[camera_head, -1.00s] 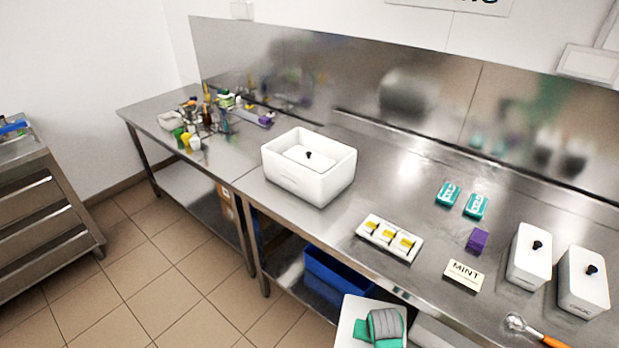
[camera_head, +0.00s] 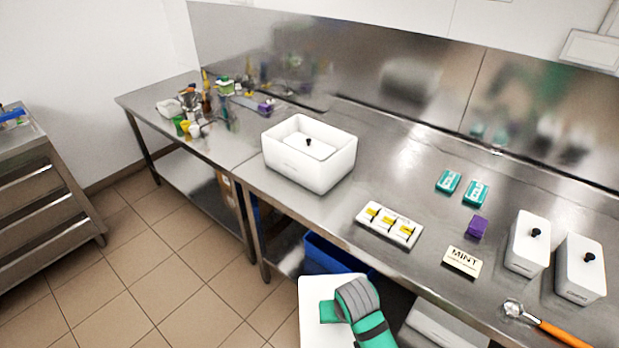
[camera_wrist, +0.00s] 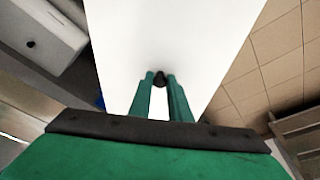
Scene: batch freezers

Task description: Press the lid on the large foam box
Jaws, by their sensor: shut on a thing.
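The large foam box (camera_head: 307,172) is white and open-topped and stands near the middle of the steel bench. Inside its rim is a recessed white surface with a black knob (camera_head: 308,142). A large white lid (camera_head: 313,308) is held in front of the bench, at the lower edge of the head view. It fills the middle of the wrist view (camera_wrist: 170,30). My gripper (camera_wrist: 161,82) is shut on the lid's black knob, its green fingers on either side. In the head view my green and grey wrist hides the knob and part of the lid. The lid is apart from the box.
Two small lidded white boxes (camera_head: 527,243) (camera_head: 579,268) stand at right. A tray with yellow items (camera_head: 389,225), a MINT card (camera_head: 462,261), a purple block (camera_head: 477,227), teal packs (camera_head: 448,181) and an orange-handled scoop (camera_head: 550,327) lie nearby. A blue bin (camera_head: 328,257) is below.

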